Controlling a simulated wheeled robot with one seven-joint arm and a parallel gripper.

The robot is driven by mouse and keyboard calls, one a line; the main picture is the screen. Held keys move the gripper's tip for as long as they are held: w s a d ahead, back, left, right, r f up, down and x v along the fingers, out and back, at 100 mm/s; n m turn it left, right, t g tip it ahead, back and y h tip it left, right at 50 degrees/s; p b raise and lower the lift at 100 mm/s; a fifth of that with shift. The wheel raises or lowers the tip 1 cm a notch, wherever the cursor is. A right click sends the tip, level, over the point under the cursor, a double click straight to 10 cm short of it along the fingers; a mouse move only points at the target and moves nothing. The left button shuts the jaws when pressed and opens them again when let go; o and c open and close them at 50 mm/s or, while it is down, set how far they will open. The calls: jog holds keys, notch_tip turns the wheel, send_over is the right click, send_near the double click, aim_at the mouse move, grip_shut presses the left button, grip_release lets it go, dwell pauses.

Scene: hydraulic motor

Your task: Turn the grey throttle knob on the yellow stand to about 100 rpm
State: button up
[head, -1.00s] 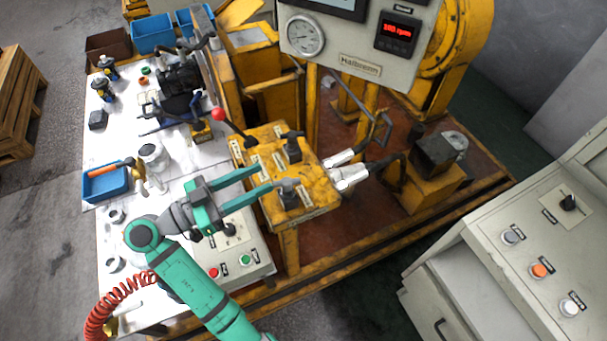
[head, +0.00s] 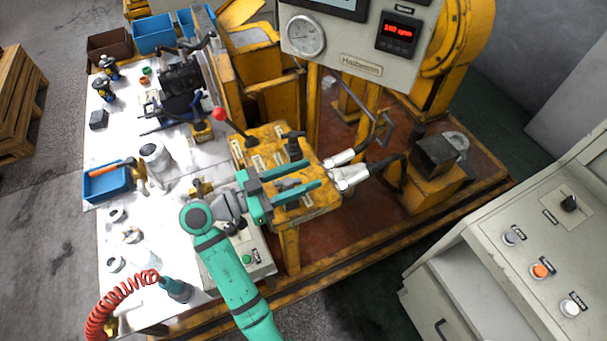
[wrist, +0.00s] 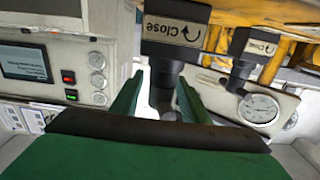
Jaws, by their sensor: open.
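The yellow stand (head: 318,200) is in the middle of the head view. The grey throttle knob (head: 288,184) on its near side is partly hidden by my gripper (head: 316,174). The gripper is open, its two green fingers reaching over the stand on either side of the knob. In the wrist view, a dark knob with a "Close" label (wrist: 175,33) is straight ahead, its stem between the open fingers (wrist: 160,85). I cannot tell whether they touch it. The red rpm display (head: 398,32) is lit; its digits are too blurred to read surely.
A second dark knob (head: 293,137) stands farther back on the stand, and a red-balled lever (head: 219,114) at its left. White hose fittings (head: 348,177) stick out on the right, close to the fingertips. A round gauge (head: 305,36) is above.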

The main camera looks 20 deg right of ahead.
jog(key=shift+d, duration=0.2)
jog(key=shift+c, duration=0.4)
grip_shut()
dwell(0.8)
jog(key=shift+o, duration=0.4)
grip_release()
jog(key=a, duration=1.1)
jog(key=shift+s, duration=0.25)
jog(key=shift+c, duration=0.3)
